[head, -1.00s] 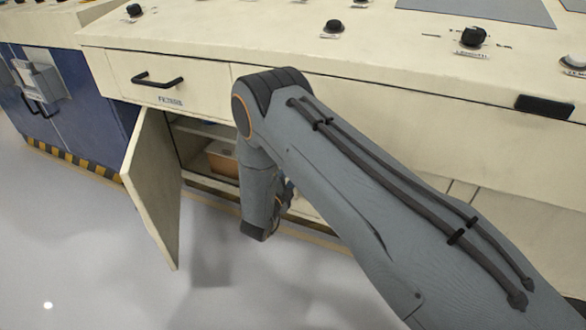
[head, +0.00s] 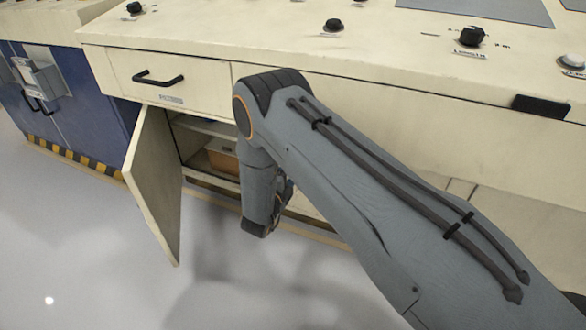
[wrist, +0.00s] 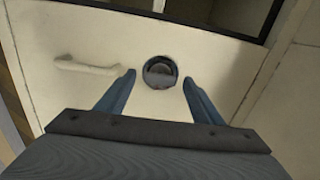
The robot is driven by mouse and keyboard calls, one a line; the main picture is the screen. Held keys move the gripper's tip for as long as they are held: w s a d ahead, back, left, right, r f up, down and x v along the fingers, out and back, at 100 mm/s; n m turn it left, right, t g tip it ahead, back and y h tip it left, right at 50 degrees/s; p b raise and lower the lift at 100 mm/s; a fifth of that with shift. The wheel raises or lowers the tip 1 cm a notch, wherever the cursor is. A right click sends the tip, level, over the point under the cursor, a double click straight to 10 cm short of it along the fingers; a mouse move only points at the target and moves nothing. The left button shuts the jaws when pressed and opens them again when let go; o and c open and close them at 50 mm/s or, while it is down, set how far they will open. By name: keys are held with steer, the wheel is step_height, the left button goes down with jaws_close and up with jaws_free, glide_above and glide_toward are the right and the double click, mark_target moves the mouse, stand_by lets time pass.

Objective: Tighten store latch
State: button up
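A round dark knob with a metallic-looking rim (wrist: 160,72), which looks like the latch, sits on a cream panel (wrist: 120,25) in the wrist view. My gripper (wrist: 158,80) is open, with its two blue fingers apart and the knob between and just beyond their tips. I see no clear contact. In the head view my arm reaches down in front of the cream cabinet, and my gripper's fingers and the latch are hidden there.
A cream door (head: 153,185) stands open left of my arm, with a brown box (head: 222,158) on the shelf behind it. A pale bar handle (wrist: 86,66) is left of the knob. A drawer with a black handle (head: 158,79) is above. Floor at lower left is clear.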

steer(key=p+v, duration=0.2)
steer(key=v, duration=0.5)
steer(key=shift+s, duration=0.4)
steer(key=shift+a+r, duration=0.1)
